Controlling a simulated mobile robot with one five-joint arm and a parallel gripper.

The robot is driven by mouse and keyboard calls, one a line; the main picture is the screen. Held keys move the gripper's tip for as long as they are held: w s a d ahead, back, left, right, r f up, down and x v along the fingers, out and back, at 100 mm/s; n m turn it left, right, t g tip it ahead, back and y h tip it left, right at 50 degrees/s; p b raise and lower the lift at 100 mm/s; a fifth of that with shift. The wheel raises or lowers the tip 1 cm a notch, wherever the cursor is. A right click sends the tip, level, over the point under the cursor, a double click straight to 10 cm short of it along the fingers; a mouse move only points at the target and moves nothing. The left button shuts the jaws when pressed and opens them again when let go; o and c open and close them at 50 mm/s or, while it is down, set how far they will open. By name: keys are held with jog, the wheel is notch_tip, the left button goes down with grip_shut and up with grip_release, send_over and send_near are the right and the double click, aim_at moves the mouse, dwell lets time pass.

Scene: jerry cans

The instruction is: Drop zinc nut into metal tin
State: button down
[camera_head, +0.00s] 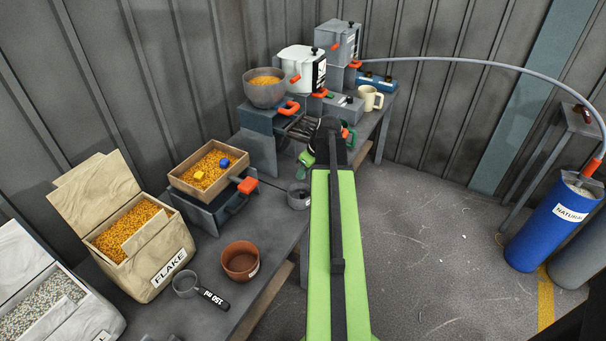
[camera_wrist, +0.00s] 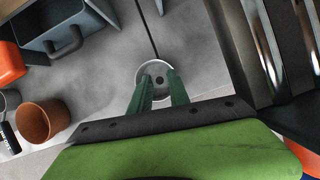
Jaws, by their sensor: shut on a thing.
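The metal tin (camera_head: 299,195) is a small round grey cup on the bench near its right edge. In the wrist view its pale rim (camera_wrist: 141,72) shows around and beyond my fingertips. My gripper (camera_wrist: 161,84) points down with its green fingers over the tin. It is shut on a small grey piece with a dark hole, the zinc nut (camera_wrist: 160,79), which appears inside the outline of the rim. The height of the nut above the tin cannot be told. In the head view my gripper (camera_head: 305,158) is behind the tin in the picture, and the nut is not discernible.
A terracotta pot (camera_head: 241,261) and a measuring cup (camera_head: 187,285) stand nearer on the bench. A FLAKE box (camera_head: 160,262) is further left. A grey bowl (camera_head: 264,94) stands behind.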

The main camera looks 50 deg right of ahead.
jog(key=shift+s+d+f+b, duration=0.1)
jog(key=shift+f+b, duration=3)
jog(key=shift+r, duration=0.1)
jog(key=c, duration=1.1)
grip_release()
jog(key=shift+c, duration=0.2)
jog(key=p+v, duration=1.6)
jog(key=v, duration=0.1)
jog(key=shift+r, duration=0.3)
